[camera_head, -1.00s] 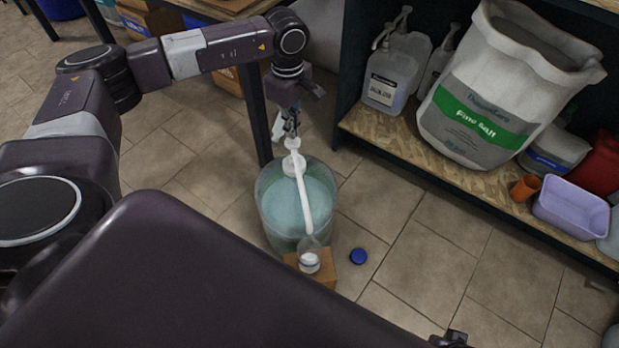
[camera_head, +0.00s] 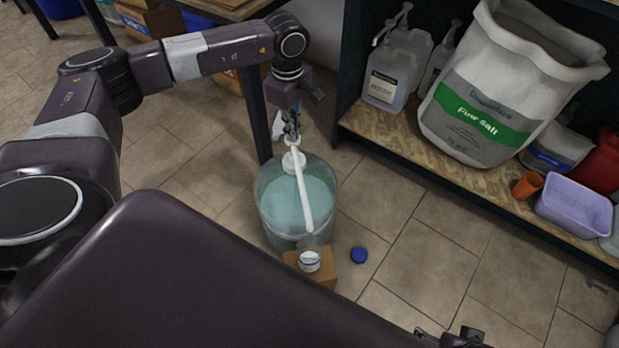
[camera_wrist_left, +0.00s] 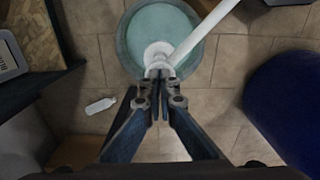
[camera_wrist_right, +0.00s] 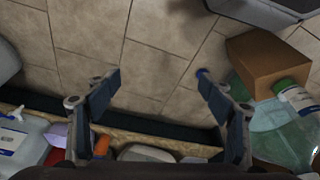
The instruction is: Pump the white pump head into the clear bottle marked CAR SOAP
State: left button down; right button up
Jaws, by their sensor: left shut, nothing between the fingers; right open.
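The white pump head (camera_head: 293,161) stands on a round drum (camera_head: 268,225) of pale teal liquid on the floor. Its long white spout (camera_head: 305,205) slants down to the mouth of a small clear bottle (camera_head: 310,260) on a cardboard box; the bottle's marking is not readable. My left gripper (camera_head: 291,137) is shut and empty, pointing down directly above the pump head. In the left wrist view its fingertips (camera_wrist_left: 160,72) are at the pump head (camera_wrist_left: 158,54); whether they touch it I cannot tell. My right gripper (camera_wrist_right: 158,80) is open and empty, away from the pump.
A blue cap (camera_head: 359,255) lies on the floor beside the cardboard box (camera_head: 322,276). A shelf (camera_head: 385,135) at the right holds clear jugs, a large salt bag (camera_head: 490,95), an orange cup (camera_head: 527,186) and a lilac tub (camera_head: 575,210).

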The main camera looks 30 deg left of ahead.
pick_arm(q)
jog(key=shift+f, duration=0.45)
jog(key=shift+s+f+b, duration=0.1)
jog(key=shift+f+b, duration=1.15)
jog(key=shift+f, duration=0.25)
pick_arm(e)
jog(key=shift+v, duration=2.95)
pick_arm(q)
jog(key=shift+f, duration=0.1)
notch_tip(320, 180, up, 2)
jog(key=shift+p, duration=0.75)
jog(key=shift+r+p, duration=0.5)
jog(key=shift+r, duration=0.2)
jog(key=shift+r+p, duration=0.4)
jog(key=shift+r, duration=0.2)
jog(key=shift+r+p, duration=0.5)
jog(key=shift+r, duration=0.3)
pick_arm(e)
jog(key=s+x, duration=0.2)
jog(key=x, duration=0.9)
jog(key=shift+f, duration=0.6)
pick_arm(q)
jog(key=shift+f, duration=0.15)
pick_arm(e)
jog(key=shift+w+r, duration=0.15)
jog(key=shift+w, duration=0.05)
